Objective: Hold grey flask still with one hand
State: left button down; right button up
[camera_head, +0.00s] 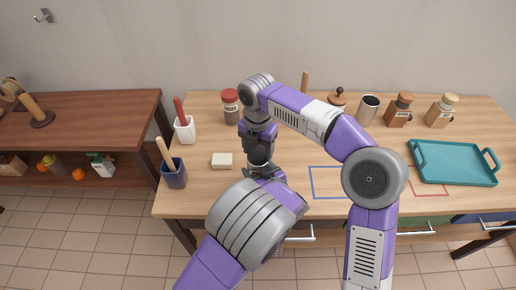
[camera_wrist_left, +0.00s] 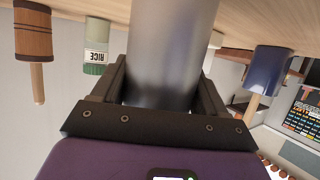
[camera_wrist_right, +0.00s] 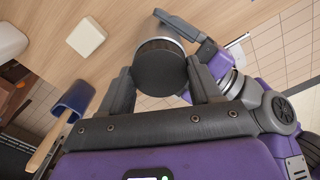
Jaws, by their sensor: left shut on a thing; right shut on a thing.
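The grey flask (camera_head: 260,156) stands upright near the table's front, between my two grippers, mostly covered by them in the head view. In the left wrist view its smooth grey body (camera_wrist_left: 172,45) is between the fingers of my left gripper (camera_wrist_left: 165,85), which is shut on it low down. My right gripper (camera_head: 260,138) comes from above and is shut on its dark round top (camera_wrist_right: 160,66). In the right wrist view the fingers sit on both sides of that top. The flask's base is hidden in the head view.
A pale block (camera_head: 222,160) and a blue cup (camera_head: 174,174) with a wooden handle lie left of the flask. A blue outline (camera_head: 326,195) is on the table to the right. A teal tray (camera_head: 455,163) is farther right. Jars stand along the back.

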aim_at(258, 152)
jog(key=shift+r, duration=0.1)
dwell(0.7)
jog(key=shift+r, duration=1)
jog(key=shift+r, duration=2)
pick_arm(q)
grip_release()
